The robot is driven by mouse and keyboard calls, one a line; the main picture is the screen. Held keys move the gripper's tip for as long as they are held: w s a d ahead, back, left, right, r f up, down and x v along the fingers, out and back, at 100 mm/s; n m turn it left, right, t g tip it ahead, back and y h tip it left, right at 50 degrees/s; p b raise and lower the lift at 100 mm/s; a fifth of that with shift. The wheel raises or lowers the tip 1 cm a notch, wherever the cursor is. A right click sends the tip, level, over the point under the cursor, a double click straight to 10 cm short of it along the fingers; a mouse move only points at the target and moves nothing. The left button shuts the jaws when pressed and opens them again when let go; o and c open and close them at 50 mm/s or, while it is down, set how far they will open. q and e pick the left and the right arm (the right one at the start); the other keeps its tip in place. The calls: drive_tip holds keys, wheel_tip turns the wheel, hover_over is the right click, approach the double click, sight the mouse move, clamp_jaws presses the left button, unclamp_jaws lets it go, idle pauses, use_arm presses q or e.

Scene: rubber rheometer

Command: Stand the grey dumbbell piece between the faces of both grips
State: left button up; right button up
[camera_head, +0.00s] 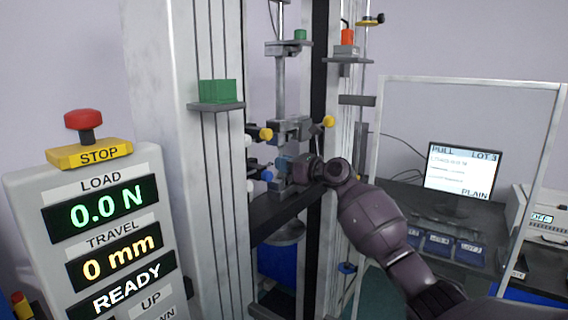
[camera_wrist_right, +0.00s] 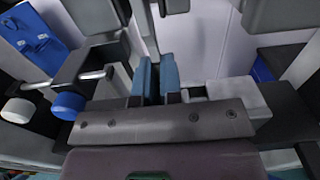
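My right gripper (camera_head: 285,163) reaches in from the right to the lower grip of the test frame. In the wrist view its two blue fingers (camera_wrist_right: 158,80) stand close together with a narrow gap. I cannot make out the grey dumbbell piece in either view, nor whether the fingers hold it. The upper grip (camera_head: 293,130), with yellow knobs on both sides, is just above the fingers. The lower grip is largely hidden by my gripper; its blue knob (camera_head: 267,175) shows to the left, and a blue knob (camera_wrist_right: 68,105) shows in the wrist view. My left gripper is out of view.
The machine's columns (camera_head: 222,160) stand close around the grips. A green block (camera_head: 218,91) sits on a small shelf at the left column. The control panel (camera_head: 100,235) reads 0.0 N, 0 mm, READY. A clear-framed guard (camera_head: 470,82) and a monitor (camera_head: 462,170) are at the right.

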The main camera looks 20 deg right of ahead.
drive_tip(key=o, duration=0.5)
drive_tip(key=shift+b+v, duration=0.65)
drive_tip(key=shift+v, duration=4.75)
